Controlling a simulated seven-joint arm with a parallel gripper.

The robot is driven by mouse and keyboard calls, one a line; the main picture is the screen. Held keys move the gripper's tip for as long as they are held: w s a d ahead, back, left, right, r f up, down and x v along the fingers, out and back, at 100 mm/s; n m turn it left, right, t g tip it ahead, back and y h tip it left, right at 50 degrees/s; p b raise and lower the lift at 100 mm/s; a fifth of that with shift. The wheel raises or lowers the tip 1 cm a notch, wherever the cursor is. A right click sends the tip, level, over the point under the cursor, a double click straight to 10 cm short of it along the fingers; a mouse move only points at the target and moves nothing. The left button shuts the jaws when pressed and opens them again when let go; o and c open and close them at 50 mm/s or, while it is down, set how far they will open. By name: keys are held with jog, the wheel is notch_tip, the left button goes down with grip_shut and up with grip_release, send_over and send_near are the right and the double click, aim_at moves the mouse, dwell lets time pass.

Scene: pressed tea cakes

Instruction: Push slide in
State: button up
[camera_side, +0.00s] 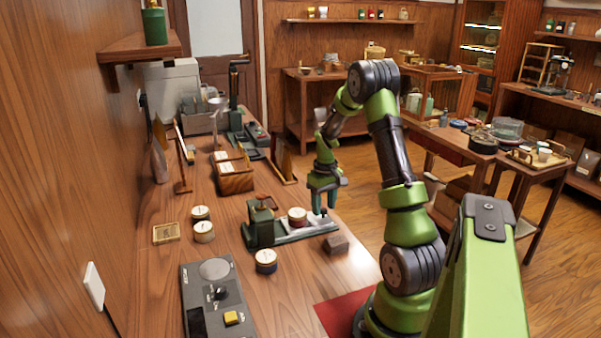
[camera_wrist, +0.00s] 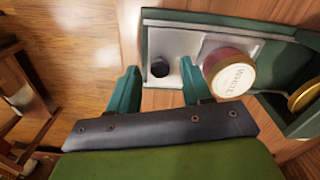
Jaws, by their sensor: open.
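The slide (camera_side: 310,231) is a silver plate on a green base and reaches out to the right of the green press (camera_side: 260,226). In the wrist view the slide (camera_wrist: 183,42) carries a round tin with a red side and a pale label (camera_wrist: 232,78); the tin also shows in the side view (camera_side: 297,215). A dark round knob (camera_wrist: 160,68) stands near the slide's outer end. My gripper (camera_side: 324,208) is open over that end. In the wrist view its fingertips (camera_wrist: 159,75) lie either side of the knob; whether they touch it I cannot tell.
A brown block (camera_side: 336,245) sits close to the slide's outer end. A tin (camera_side: 266,261) stands in front of the press, and two stacked tins (camera_side: 203,225) stand left of it. A scale-like device (camera_side: 212,298) lies at the front. Bare counter shows between them.

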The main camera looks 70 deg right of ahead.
aim_at(290, 214)
jog(key=shift+f, duration=0.2)
grip_shut()
dwell(0.3)
jog(key=w+a, duration=0.7)
jog(key=shift+w+a+r, duration=0.1)
jog(key=shift+w+a, duration=0.2)
jog(key=shift+c, duration=0.7)
grip_release()
jog(key=shift+o, duration=0.7)
